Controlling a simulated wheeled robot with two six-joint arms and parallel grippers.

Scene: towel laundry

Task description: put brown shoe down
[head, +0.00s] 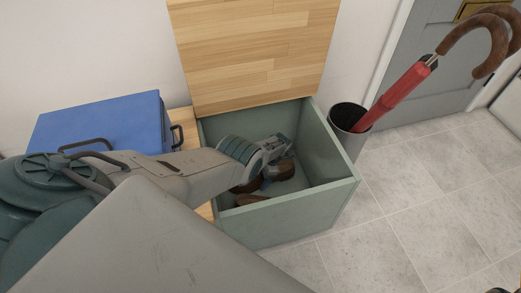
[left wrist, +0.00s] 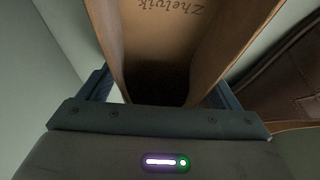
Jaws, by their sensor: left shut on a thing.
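My left gripper (head: 275,165) reaches down inside an open green box (head: 279,231). It is shut on a brown shoe (head: 282,170); the shoe's opening (left wrist: 180,45), with lettering on the tan insole, fills the left wrist view between the fingers. Another brown shoe (head: 250,199) lies low in the box, partly hidden by the front wall and my gripper; brown leather (left wrist: 285,75) also shows at the right of the left wrist view. I cannot tell whether the held shoe touches the box floor.
The box's wooden lid (head: 255,50) stands open against the wall. A blue case (head: 100,125) sits left of the box. A bin (head: 349,125) holding a red umbrella (head: 400,95) stands at its right. Tiled floor (head: 420,195) is clear at the right.

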